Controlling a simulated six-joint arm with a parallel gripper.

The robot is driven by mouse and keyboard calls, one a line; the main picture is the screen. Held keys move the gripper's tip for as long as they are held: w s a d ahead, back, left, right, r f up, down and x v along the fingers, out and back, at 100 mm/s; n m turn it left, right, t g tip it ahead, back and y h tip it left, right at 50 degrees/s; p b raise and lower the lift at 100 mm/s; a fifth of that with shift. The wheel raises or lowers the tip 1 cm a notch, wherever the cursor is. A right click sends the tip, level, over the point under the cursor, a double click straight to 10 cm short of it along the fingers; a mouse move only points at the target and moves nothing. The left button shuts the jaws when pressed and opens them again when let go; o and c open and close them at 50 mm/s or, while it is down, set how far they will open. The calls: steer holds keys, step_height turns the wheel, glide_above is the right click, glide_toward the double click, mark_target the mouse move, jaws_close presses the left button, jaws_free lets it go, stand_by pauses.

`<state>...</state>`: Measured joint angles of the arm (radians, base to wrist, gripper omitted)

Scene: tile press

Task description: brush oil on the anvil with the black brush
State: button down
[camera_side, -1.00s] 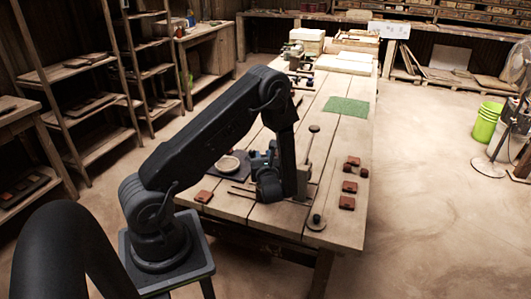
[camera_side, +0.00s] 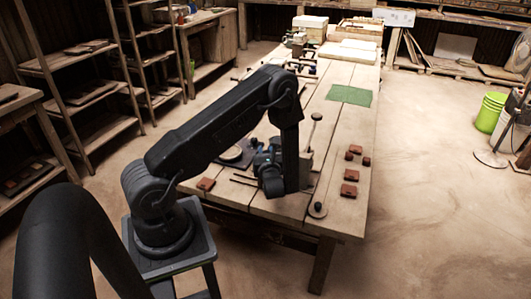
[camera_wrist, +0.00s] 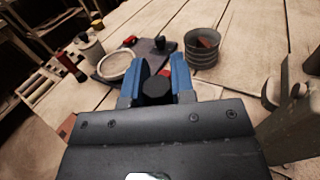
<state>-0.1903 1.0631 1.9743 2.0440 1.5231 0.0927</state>
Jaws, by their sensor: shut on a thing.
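My gripper (camera_wrist: 160,80) has blue fingers, shut on the dark top of what looks like the black brush (camera_wrist: 156,91). The brush's bristles are hidden below it. In the side view my gripper (camera_side: 266,160) is low over the near part of the bench, largely hidden by my arm. A pale round dish (camera_wrist: 113,67) lies ahead and left on a dark mat; it also shows in the side view (camera_side: 232,154). The press (camera_side: 305,165) stands just right of my gripper, partly behind my arm. I cannot make out its anvil.
A grey ribbed pot (camera_wrist: 205,48) holds a reddish-brown piece. A red bottle (camera_wrist: 62,61) and a pale canister (camera_wrist: 89,45) stand at the left. Red-brown tiles (camera_side: 349,190) lie right of the press, near a round base with a black knob (camera_side: 317,209). A green mat (camera_side: 350,95) lies farther back.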

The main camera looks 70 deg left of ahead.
steer(key=shift+f, duration=0.5)
stand_by(0.7)
steer(key=shift+r, duration=0.1)
stand_by(0.4)
step_height(320, 180, up, 7)
stand_by(0.7)
stand_by(0.4)
